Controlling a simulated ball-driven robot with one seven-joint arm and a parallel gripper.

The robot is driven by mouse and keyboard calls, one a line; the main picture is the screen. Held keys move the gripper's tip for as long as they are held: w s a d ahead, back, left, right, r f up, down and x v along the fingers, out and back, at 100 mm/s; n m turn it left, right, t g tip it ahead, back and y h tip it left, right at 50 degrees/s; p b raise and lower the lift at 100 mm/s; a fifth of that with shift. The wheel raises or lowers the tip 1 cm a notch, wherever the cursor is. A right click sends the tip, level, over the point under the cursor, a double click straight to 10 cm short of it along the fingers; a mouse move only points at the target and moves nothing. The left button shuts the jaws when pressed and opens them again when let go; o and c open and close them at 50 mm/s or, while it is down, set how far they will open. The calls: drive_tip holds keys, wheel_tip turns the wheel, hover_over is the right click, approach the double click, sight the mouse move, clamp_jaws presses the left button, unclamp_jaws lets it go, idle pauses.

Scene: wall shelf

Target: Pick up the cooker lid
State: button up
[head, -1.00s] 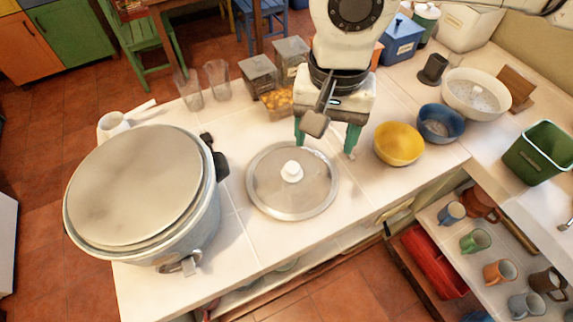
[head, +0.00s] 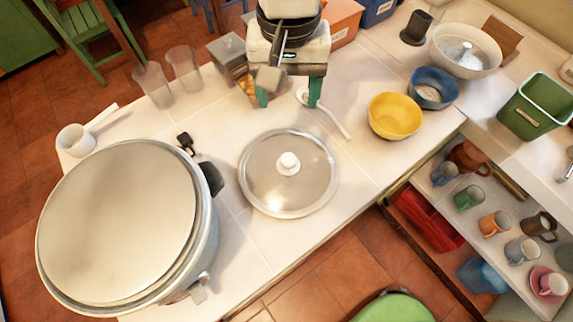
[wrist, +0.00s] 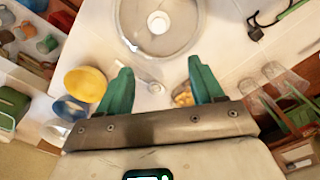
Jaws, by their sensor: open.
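The cooker lid (head: 262,187) is a round, silvery glass-like disc with a metal rim and a white knob (head: 288,163). It lies flat on the white counter, right of the large cooker. My gripper (head: 289,98) is open and empty, behind the lid in the head view and apart from it. In the wrist view the green fingers of my gripper (wrist: 158,88) are spread, and the lid (wrist: 185,38) is beyond them at the top, cut by the frame edge.
The large lidded cooker (head: 120,215) stands left of the lid. A white spoon (head: 331,119) lies beside my gripper. A yellow bowl (head: 395,117) and blue bowl (head: 433,88) are to the right. Clear glasses (head: 153,84) stand at back left. The counter's front edge (head: 333,211) is near the lid.

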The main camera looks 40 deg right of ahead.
drive_tip(key=f, duration=0.2)
drive_tip(key=b, duration=0.8)
approach(288, 157)
drive_tip(key=shift+f+p, duration=1.2)
drive_tip(key=shift+f, duration=3.35)
clamp_jaws()
